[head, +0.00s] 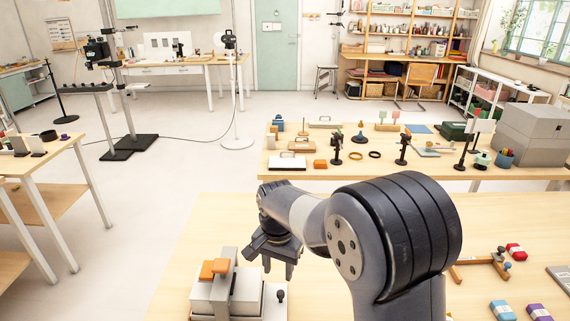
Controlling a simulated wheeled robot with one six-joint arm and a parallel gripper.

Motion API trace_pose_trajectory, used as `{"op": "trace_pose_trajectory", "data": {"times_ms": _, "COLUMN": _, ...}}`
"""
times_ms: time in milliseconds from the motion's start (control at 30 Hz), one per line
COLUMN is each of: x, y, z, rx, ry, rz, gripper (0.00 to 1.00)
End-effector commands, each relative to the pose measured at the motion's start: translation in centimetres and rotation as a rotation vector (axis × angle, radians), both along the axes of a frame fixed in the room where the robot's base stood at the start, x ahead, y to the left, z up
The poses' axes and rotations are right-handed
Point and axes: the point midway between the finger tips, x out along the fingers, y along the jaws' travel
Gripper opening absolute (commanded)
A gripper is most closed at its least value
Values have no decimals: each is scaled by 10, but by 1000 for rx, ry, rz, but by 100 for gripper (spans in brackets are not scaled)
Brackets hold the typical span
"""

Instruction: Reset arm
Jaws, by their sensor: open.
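My arm rises from the bottom right of the head view and bends over to the left. My gripper (279,264) hangs at its end, pointing down over the near table (215,235). The jaws are open, and I see nothing between the fingers. It is up and to the right of a grey and white box-like fixture (208,298) with orange blocks (214,268) on top. My arm hides the middle of the near table.
A second table (380,173) behind holds several small props and a grey case (532,135). Open floor (150,200) lies to the left.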

Motion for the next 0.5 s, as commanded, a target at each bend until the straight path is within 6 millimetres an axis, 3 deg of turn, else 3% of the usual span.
{"op": "trace_pose_trajectory", "data": {"times_ms": 300, "x": -1, "y": -2, "z": -64, "rx": -4, "ry": 7, "rz": -1, "gripper": 41}}
{"op": "trace_pose_trajectory", "data": {"times_ms": 467, "x": -1, "y": -2, "z": -87, "rx": -3, "ry": 5, "rz": -1, "gripper": 41}}
{"op": "trace_pose_trajectory", "data": {"times_ms": 500, "x": 0, "y": -8, "z": -84, "rx": -1, "ry": 2, "rz": -4, "gripper": 41}}
